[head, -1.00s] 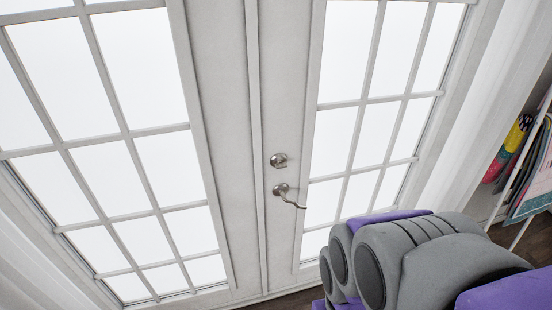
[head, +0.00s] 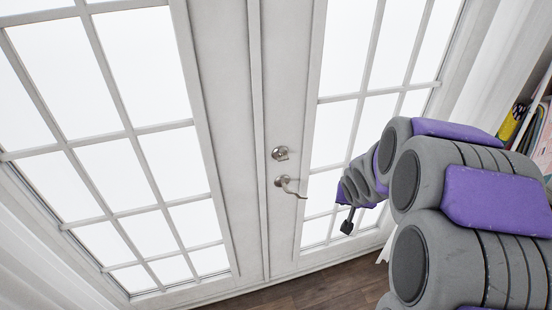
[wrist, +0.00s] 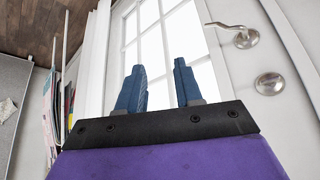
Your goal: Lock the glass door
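The white glass double door (head: 228,150) is closed in the head view, with many panes in each leaf. A round silver deadbolt (head: 280,153) sits on the right leaf, above a silver lever handle (head: 288,186). In the wrist view the handle (wrist: 238,34) and the deadbolt (wrist: 269,84) show at the right. My gripper (head: 347,222) is to the right of the handle and lower in the head view, apart from the door hardware. In the wrist view its two blue fingers (wrist: 160,82) stand apart with nothing between them.
White curtains (head: 488,75) hang at the right side of the door. A rack of colourful flat items (head: 535,125) stands at the far right. The wooden floor (head: 310,290) in front of the door looks clear.

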